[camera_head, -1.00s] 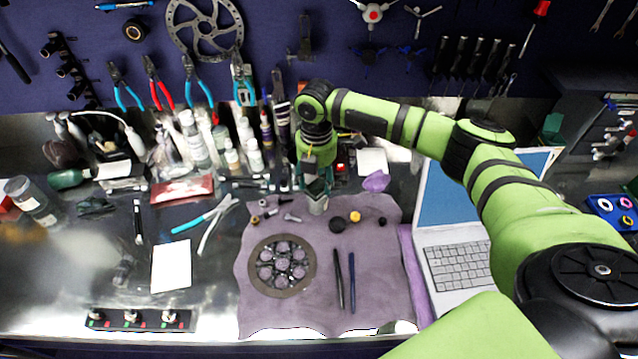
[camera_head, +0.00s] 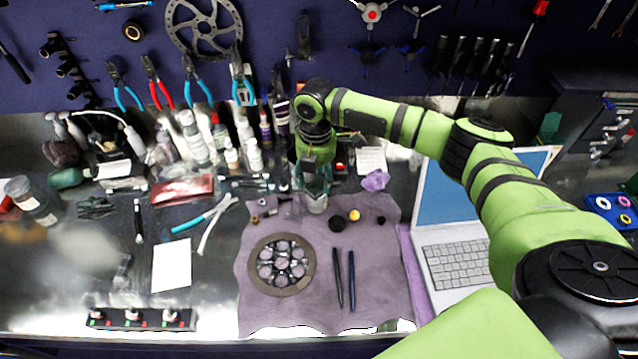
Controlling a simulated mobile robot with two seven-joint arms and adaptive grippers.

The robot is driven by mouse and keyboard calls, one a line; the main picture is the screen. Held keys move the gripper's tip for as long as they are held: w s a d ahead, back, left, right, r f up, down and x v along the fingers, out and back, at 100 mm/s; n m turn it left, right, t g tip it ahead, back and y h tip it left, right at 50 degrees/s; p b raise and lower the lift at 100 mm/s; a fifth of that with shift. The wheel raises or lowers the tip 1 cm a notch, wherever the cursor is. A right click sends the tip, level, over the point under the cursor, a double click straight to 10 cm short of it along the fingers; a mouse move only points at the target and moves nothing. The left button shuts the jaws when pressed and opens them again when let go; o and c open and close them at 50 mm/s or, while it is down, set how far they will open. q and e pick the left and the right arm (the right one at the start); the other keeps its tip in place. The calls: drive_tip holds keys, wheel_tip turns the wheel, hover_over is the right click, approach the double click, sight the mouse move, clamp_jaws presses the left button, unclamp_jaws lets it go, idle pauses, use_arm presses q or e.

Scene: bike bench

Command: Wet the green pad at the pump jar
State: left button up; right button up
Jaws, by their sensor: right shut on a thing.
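My right gripper (camera_head: 314,180) reaches down at the back edge of the purple mat, its fingers pointing downward. It is shut on a small dark green thing, which I take to be the green pad; the fingers hide most of it. Just below the fingertips stands a small grey metallic jar (camera_head: 317,205), which looks like the pump jar. The gripper is right over its top, and I cannot tell whether the pad touches it. My left gripper is not in view.
The purple mat (camera_head: 378,285) holds a round cassette-like part (camera_head: 282,267), two dark pens (camera_head: 351,280) and small caps. A laptop (camera_head: 458,262) stands to the right. Bottles (camera_head: 195,140) crowd the back left.

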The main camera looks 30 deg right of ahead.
sight(316, 180)
drive_tip(key=shift+r+p, duration=0.5)
drive_tip(key=shift+r, duration=3)
